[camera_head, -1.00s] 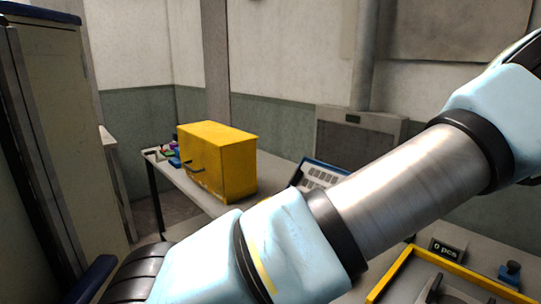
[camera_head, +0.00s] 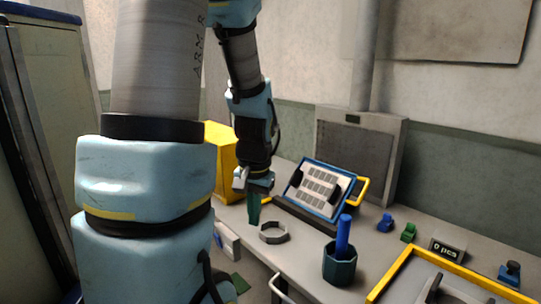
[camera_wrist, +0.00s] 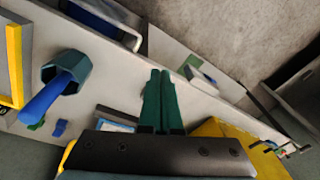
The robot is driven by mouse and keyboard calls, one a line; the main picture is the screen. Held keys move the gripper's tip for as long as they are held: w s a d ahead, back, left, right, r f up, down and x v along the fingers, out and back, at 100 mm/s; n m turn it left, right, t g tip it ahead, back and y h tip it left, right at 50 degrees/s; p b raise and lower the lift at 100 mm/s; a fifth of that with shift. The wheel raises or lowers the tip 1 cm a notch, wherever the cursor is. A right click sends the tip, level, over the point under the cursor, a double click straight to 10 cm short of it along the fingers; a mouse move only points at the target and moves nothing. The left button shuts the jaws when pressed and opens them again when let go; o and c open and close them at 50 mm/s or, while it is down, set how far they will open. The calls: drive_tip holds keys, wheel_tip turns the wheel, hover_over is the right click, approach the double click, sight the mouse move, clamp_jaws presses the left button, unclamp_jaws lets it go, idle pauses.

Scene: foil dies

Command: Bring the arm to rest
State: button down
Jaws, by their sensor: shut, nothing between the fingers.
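My gripper (camera_head: 253,212) hangs from my raised arm over the front part of the bench, fingers pointing down. Its dark green fingers lie together, with nothing between them. In the wrist view, my gripper (camera_wrist: 160,75) also shows as two fingers side by side. In the head view it is just left of a grey ring (camera_head: 273,239) on the bench and apart from the yellow box behind it. My upper arm fills the left-middle of the head view and hides part of the box.
The yellow box (camera_head: 220,150) stands at the bench's back left. A blue-framed panel (camera_head: 322,188) leans behind the ring. A dark cup (camera_head: 341,268) holding a blue rod stands to the right, with small blue (camera_head: 385,223) and green (camera_head: 408,232) pieces and a yellow-edged tray (camera_head: 392,277) beyond.

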drive_tip(key=s+a+r+n+t, duration=0.1)
drive_tip(key=s+a+r+n, duration=0.1)
drive_tip(key=s+a+n, duration=0.1)
wheel_tip(320, 180, down, 11)
drive_tip(key=s+b, duration=0.1)
drive_tip(key=b, duration=0.9)
drive_tip(key=shift+s+g+h, duration=0.2)
drive_tip(key=shift+g+h, duration=0.1)
drive_tip(key=shift+g, duration=0.1)
drive_tip(key=shift+d, duration=0.1)
idle(1.0)
